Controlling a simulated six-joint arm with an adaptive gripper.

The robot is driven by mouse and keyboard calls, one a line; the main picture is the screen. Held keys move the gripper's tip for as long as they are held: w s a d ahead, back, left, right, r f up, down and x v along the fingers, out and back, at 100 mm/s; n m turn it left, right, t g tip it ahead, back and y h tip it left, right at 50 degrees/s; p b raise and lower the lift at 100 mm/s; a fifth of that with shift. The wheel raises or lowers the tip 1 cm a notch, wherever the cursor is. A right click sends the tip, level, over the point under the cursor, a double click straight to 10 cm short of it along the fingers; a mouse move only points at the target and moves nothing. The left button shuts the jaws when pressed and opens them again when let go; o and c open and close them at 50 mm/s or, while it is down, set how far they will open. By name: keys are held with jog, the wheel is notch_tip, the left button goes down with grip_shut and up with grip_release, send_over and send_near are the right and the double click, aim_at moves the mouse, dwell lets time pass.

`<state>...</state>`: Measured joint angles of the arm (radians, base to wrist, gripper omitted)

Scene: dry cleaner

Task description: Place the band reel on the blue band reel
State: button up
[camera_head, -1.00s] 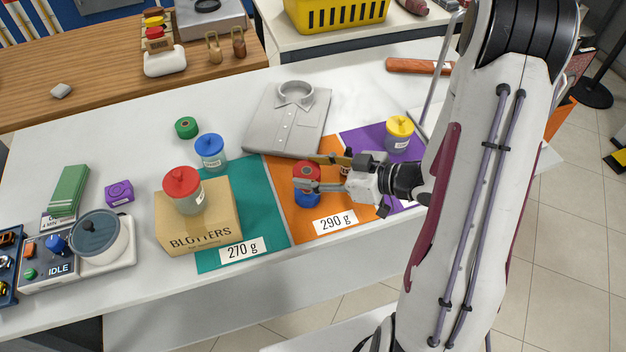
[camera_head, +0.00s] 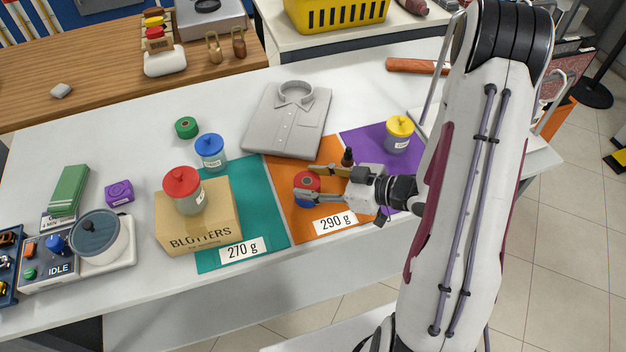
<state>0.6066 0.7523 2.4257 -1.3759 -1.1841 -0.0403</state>
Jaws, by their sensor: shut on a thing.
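A red band reel (camera_head: 307,181) is between the fingers of my gripper (camera_head: 311,184), which is shut on it. The red reel is right over the blue band reel (camera_head: 306,205), upright as far as I can see. The lower finger hides most of the blue reel and the line between the two, so I cannot tell whether they touch. The blue reel stands on the orange mat (camera_head: 285,190), behind the 290 g label.
A green reel (camera_head: 186,128), a blue-lidded jar (camera_head: 211,151) and a folded shirt (camera_head: 288,122) lie farther back. A red-lidded jar (camera_head: 183,186) stands on the Blotters box (camera_head: 196,238) to the left. A dark bottle (camera_head: 347,157) is close behind my gripper. A yellow-lidded jar (camera_head: 398,133) stands on the purple mat.

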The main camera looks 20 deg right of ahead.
jog(key=o, duration=1.1)
jog(key=shift+f, duration=0.1)
jog(key=shift+s+d+r, duration=0.25)
jog(key=shift+d+r, duration=0.05)
jog(key=shift+r, duration=0.05)
jog(key=shift+v, duration=5.55)
